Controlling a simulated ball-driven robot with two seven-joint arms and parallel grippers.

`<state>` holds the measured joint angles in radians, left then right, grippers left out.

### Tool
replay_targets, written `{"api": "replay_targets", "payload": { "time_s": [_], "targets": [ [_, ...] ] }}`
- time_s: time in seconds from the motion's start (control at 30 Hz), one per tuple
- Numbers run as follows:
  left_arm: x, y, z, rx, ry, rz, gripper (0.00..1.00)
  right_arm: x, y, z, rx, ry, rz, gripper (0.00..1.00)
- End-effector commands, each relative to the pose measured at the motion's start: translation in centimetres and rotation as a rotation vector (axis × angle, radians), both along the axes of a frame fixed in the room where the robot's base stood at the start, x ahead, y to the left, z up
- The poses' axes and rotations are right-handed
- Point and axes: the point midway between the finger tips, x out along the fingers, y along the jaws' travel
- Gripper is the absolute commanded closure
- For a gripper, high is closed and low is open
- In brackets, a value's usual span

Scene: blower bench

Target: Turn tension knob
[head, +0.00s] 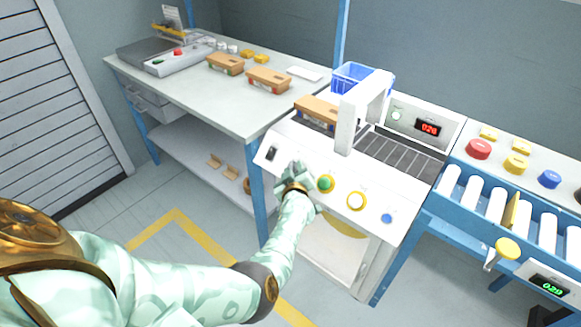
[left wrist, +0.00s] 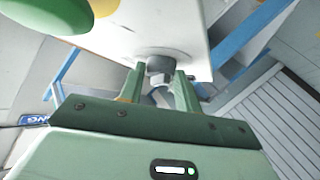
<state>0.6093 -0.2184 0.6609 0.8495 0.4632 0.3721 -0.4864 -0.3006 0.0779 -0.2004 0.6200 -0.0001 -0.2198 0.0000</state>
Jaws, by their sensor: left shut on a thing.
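The white machine (head: 350,258) stands at the centre of the head view, with controls along its front panel. My left gripper (head: 294,176) is at the left part of this panel, between a black switch (head: 272,154) and a green button (head: 325,183). In the left wrist view a grey round knob (left wrist: 160,64) sticks out of the white panel. My left gripper (left wrist: 158,82) has its two fingers on either side of the knob and is shut on it. In the head view my gripper hides the knob. My right gripper is not in view.
A red display (head: 428,128) is on the upper panel. A roller conveyor (head: 497,206) adjoins on the right. A workbench (head: 205,99) with brown boxes stands at the left.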

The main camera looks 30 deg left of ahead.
Motion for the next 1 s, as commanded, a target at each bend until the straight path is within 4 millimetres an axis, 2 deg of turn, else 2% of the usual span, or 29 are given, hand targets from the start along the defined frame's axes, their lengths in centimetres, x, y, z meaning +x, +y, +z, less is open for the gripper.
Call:
{"api": "replay_targets", "payload": {
  "time_s": [0.3, 0.87, 0.9, 0.97, 1.0],
  "targets": [
    [0.20, -0.14, 0.27, -0.097, 0.008, 0.096, 0.90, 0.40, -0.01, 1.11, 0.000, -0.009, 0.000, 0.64],
    [0.19, -0.07, 0.15, -0.119, 0.010, 0.122, 0.90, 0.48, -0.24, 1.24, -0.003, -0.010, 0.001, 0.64],
    [0.18, -0.06, 0.15, -0.119, 0.010, 0.122, 0.61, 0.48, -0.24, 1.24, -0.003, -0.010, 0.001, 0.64],
    [0.18, -0.05, 0.16, -0.119, 0.009, 0.121, 0.45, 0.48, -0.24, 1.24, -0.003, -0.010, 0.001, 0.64],
    [0.19, -0.06, 0.16, -0.119, 0.009, 0.121, 0.45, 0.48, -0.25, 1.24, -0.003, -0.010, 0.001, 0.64]
  ]
}}
